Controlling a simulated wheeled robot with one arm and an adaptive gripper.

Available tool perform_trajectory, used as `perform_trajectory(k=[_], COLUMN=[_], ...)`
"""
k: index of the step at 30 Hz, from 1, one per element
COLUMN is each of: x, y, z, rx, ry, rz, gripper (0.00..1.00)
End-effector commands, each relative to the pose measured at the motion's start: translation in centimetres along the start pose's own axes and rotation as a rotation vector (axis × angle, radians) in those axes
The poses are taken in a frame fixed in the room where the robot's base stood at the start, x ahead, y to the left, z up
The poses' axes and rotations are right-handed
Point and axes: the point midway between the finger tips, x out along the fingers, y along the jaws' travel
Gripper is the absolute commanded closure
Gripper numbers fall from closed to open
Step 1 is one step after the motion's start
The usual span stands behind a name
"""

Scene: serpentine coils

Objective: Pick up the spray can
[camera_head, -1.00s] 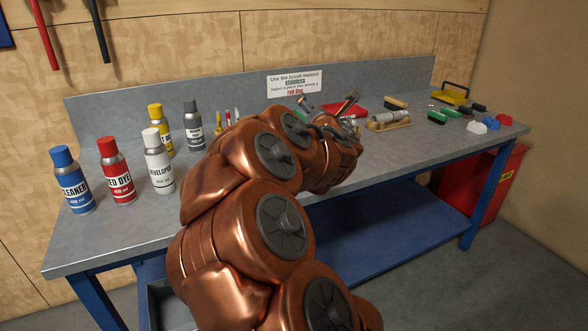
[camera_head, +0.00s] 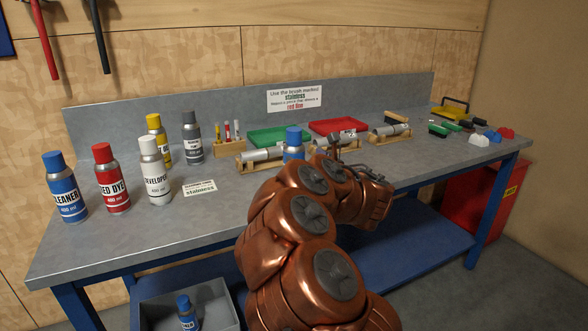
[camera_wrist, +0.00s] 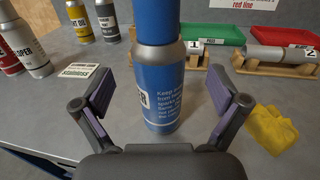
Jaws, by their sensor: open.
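A blue spray can (camera_wrist: 163,85) with a blue cap stands upright on the grey bench, close in front of my gripper in the wrist view. My gripper (camera_wrist: 162,95) is open, with one purple-padded finger to each side of the can. The gripper (camera_head: 345,155) is only partly visible there.
Cleaner (camera_head: 64,187), red dye (camera_head: 112,180), developer (camera_head: 155,172), yellow (camera_head: 158,138) and grey (camera_head: 192,138) cans stand at left. Wooden holders with metal tubes (camera_head: 262,154) and trays (camera_head: 280,137) lie behind. A yellow cloth (camera_wrist: 275,128) is right of the can.

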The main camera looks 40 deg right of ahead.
Motion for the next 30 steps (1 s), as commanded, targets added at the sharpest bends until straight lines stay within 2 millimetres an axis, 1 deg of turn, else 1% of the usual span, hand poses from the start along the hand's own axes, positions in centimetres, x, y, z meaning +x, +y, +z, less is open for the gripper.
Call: perform_trajectory(k=[5,9,16,20,26,27,30], x=[1.2,2.7,4.8,5.3,5.3,5.3,5.3], y=[0.1,0.2,0.2,0.2,0.2,0.2,0.2], z=[-0.3,-1.0,-1.3,-1.4,-1.4,-1.4,-1.4], rx=[0.003,0.005,0.004,0.003,0.002,0.002,0.002], ry=[-0.002,0.001,0.000,0.002,0.001,0.001,0.001], rz=[0.003,0.002,0.001,-0.001,-0.001,-0.001,-0.001], gripper=[0.03,0.03,0.03,0.03,0.03,0.04,0.14])
